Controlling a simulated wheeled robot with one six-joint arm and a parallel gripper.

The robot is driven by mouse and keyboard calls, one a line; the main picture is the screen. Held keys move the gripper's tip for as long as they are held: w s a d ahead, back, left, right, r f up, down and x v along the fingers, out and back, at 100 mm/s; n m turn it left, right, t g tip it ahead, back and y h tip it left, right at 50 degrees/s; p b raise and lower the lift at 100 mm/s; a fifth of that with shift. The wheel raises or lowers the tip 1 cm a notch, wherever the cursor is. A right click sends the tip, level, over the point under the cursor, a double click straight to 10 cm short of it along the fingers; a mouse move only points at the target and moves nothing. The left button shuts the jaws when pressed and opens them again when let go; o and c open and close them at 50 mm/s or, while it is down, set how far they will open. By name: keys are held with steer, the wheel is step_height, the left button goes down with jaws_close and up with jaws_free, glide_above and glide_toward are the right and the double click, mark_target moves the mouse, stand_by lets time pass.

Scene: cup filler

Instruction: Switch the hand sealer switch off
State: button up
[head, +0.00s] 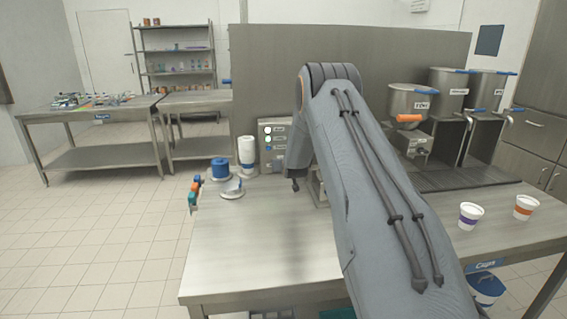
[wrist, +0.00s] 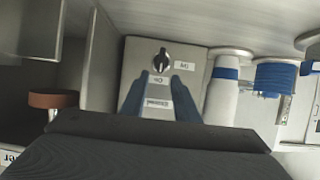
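A grey control panel (wrist: 190,58) faces the wrist camera, with a black rotary knob (wrist: 161,60) near its top in the picture. Small white labels sit beside and below the knob, too small to read surely. The knob's pale mark looks roughly upright in the picture; which setting that is, I cannot tell. My gripper (wrist: 160,78) shows as two blue fingers, spread apart with nothing between them. They point at the panel just below the knob; contact is not clear.
A white roll with a blue band (head: 246,155) and a blue spool (head: 220,169) stand left of the box. Steel containers (head: 411,100) stand at the right. Two paper cups (head: 470,215) are on the right of the table. The table's front left (head: 255,240) is clear.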

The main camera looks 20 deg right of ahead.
steer(key=shift+p+x, duration=0.3)
steer(key=shift+x, duration=1.55)
jaws_close()
